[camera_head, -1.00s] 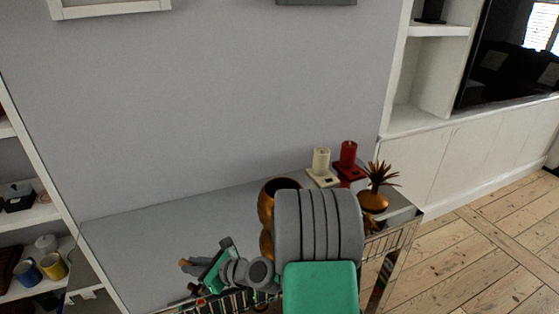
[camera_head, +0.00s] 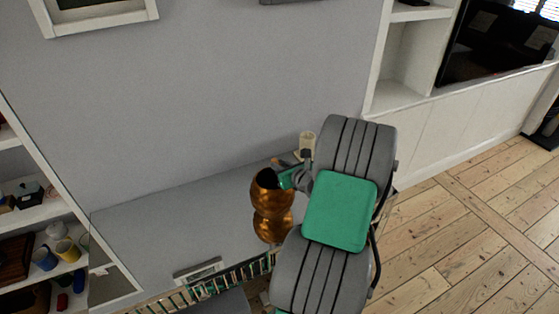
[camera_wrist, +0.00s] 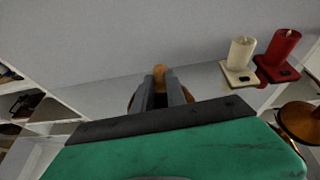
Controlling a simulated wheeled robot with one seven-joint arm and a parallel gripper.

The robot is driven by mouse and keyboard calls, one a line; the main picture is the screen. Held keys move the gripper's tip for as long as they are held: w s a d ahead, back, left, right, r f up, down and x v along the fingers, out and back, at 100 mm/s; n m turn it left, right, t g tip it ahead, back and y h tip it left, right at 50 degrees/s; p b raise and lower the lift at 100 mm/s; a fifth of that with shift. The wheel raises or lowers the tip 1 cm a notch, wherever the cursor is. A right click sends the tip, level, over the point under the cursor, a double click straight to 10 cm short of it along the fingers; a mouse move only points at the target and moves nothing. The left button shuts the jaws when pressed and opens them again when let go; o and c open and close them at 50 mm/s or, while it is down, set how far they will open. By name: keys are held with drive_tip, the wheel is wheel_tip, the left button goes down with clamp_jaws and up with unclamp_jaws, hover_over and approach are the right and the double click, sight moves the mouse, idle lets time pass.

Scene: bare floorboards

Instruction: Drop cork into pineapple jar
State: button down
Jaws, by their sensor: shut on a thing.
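The copper pineapple jar (camera_head: 271,207) stands on the console table, its dark round mouth open at the top. My gripper (camera_wrist: 160,84) is shut on a small brown cork (camera_wrist: 160,71), which sticks out past the fingertips. In the head view the cork (camera_head: 277,161) and gripper are by the jar's mouth, at its upper right. I cannot tell whether the cork is directly over the opening. In the wrist view the jar (camera_wrist: 132,103) is mostly hidden behind the fingers.
A cream candle (camera_wrist: 241,54) and a red candle (camera_wrist: 282,46) stand on small bases to the right. A copper object (camera_wrist: 301,122) lies at the right edge of the wrist view. The table top (camera_head: 170,225) left of the jar is clear.

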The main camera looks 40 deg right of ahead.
wheel_tip(320, 180, down, 5)
drive_tip(key=b, duration=0.3)
drive_tip(key=shift+r, duration=0.1)
drive_tip(key=c, duration=1.3)
unclamp_jaws()
drive_tip(key=b+v, duration=0.1)
drive_tip(key=v, duration=0.6)
drive_tip(key=shift+s+a+r+b, duration=0.1)
drive_tip(key=shift+s+a+b, duration=0.05)
drive_tip(key=shift+s+b, duration=0.25)
